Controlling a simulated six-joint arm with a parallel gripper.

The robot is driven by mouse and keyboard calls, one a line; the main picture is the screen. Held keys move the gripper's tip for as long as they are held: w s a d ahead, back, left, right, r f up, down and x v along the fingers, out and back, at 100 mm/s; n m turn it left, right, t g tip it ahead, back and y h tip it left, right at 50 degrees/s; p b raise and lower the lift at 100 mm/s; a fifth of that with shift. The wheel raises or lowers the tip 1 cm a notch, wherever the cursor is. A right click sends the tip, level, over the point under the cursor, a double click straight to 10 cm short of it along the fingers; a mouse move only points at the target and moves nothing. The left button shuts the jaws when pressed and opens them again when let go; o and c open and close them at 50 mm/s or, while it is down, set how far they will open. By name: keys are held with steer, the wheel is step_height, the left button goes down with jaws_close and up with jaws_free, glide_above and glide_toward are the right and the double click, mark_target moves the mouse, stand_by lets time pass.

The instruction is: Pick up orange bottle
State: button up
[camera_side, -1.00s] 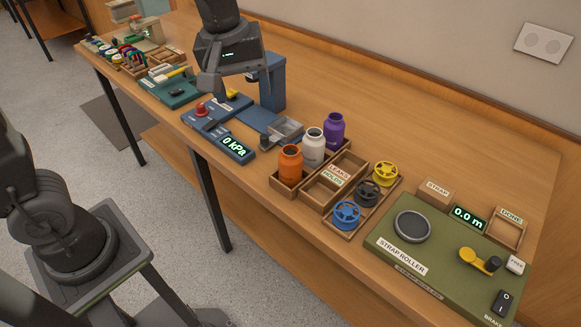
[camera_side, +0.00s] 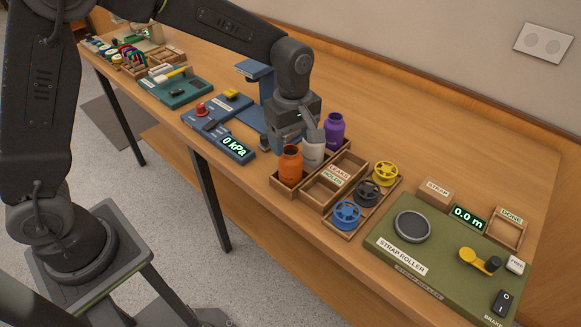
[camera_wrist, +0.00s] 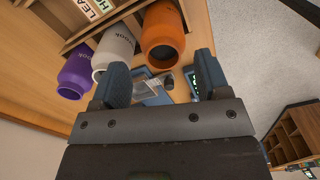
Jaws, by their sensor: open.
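The orange bottle (camera_side: 291,164) stands upright at the front end of a wooden tray in the side view. In the wrist view the orange bottle (camera_wrist: 164,36) shows its dark open mouth, just beyond the space between my fingertips. My gripper (camera_wrist: 161,80) is open and empty, its two blue-grey fingers apart. In the side view my gripper (camera_side: 298,132) is over the bottles, close to the orange one, and partly hides the white bottle behind. I cannot tell from these views whether a finger touches a bottle.
A white bottle (camera_side: 313,153) and a purple bottle (camera_side: 334,130) stand in the same tray behind the orange one. Beside it are the labelled bins (camera_side: 325,189) and several spools. A blue gauge station (camera_side: 234,150) stands to the left.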

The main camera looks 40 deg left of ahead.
mark_target(291, 150)
steer(key=shift+s+a+f, duration=0.15)
steer(key=shift+f, duration=2.6)
steer(key=c, duration=0.8)
